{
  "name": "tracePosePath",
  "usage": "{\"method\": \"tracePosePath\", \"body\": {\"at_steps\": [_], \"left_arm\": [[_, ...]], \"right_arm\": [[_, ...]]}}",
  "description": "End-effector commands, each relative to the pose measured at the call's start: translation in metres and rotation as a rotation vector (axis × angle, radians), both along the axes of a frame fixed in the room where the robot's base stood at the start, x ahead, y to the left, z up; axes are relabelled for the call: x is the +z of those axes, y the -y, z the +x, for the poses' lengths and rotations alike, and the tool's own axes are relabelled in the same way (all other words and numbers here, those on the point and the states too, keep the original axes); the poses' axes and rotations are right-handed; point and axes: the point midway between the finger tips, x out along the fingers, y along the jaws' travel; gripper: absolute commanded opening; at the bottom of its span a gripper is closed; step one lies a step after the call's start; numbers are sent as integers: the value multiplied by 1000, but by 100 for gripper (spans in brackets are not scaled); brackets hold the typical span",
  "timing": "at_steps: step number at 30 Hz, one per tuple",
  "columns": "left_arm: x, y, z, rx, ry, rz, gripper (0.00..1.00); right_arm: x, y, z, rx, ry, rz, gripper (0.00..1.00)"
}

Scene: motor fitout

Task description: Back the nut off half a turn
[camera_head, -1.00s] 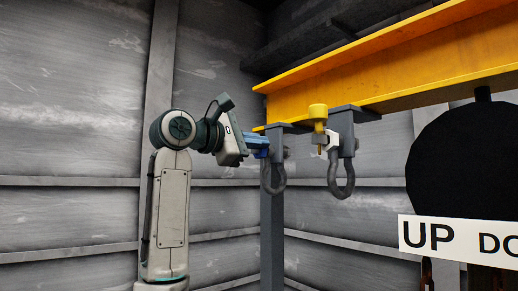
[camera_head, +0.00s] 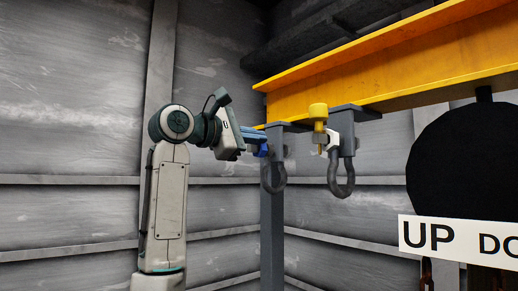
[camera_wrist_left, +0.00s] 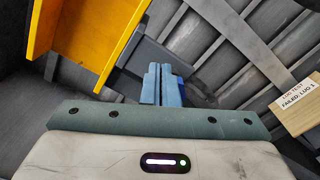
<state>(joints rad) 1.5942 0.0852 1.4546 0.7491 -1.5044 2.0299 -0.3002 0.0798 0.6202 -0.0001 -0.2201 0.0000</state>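My left gripper (camera_head: 259,147) reaches in from the left, its blue fingers close beside the left grey lug (camera_head: 279,143) under the yellow beam. In the left wrist view its fingertips (camera_wrist_left: 161,72) lie close together with only a thin gap, and I see nothing between them. A grey shackle (camera_head: 273,184) hangs at the left lug. A pale white nut-like piece (camera_head: 334,141) sits against the right grey lug (camera_head: 347,138), beside a yellow-capped part (camera_head: 318,111). Whether the left lug bears a nut is hidden by the fingers. My right gripper is not in view.
The yellow beam (camera_head: 400,66) runs above the lugs. A second shackle (camera_head: 341,183) hangs at the right lug. A large black disc (camera_head: 465,165) and an "UP" sign (camera_head: 450,238) stand at right. A tag reading "FAILED, LUG 1" (camera_wrist_left: 298,98) shows in the wrist view.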

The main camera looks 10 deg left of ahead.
Motion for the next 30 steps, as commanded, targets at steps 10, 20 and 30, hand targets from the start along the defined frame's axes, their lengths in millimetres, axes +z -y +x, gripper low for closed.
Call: {"method": "tracePosePath", "body": {"at_steps": [10, 20, 30], "left_arm": [[5, 1, -6, 0, 1, 0, 0], [4, -22, -34, 2, 2, -1, 0], [6, -34, -50, -1, 1, 0, 0]], "right_arm": [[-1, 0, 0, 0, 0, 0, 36], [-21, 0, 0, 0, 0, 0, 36], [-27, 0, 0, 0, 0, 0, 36]]}}
